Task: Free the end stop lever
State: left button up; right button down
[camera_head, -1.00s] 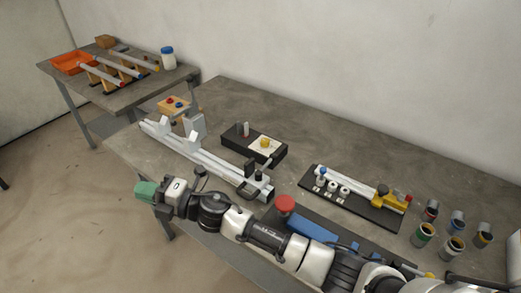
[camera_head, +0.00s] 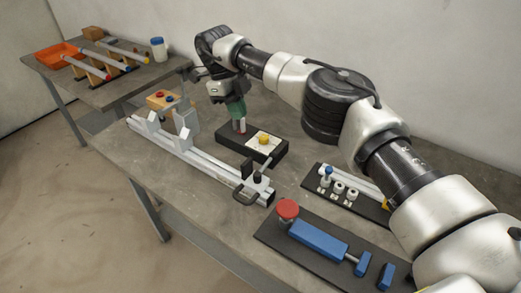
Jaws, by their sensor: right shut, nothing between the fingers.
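A light metal rail (camera_head: 190,157) with two upright pale blocks lies along the table. At its near end are a black knob (camera_head: 257,178) and a dark looped handle (camera_head: 243,196); this looks like the end stop lever, but its exact state is too small to tell. My right gripper (camera_head: 238,120), with green on it, is shut and empty. It points down at the left part of a black box (camera_head: 265,155), close to a small pin (camera_head: 242,127) there; I cannot tell whether they touch. A yellow knob (camera_head: 263,139) sits on the box's cream pad. My left gripper is not in view.
My right arm spans the table's back and right side, hiding part of a dark plate (camera_head: 317,187) with white rollers. A dark mat (camera_head: 275,233) at the front holds a red knob (camera_head: 288,208) and a blue bar (camera_head: 317,239). A side table (camera_head: 120,88) stands at far left.

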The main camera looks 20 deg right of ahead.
aim_at(266, 166)
jog(key=shift+f, duration=0.1)
jog(key=s+d+f+p, duration=0.4)
jog(key=s+f+p, duration=0.1)
jog(key=f, duration=0.5)
jog(key=shift+s+d, duration=0.15)
jog(key=shift+f, duration=0.1)
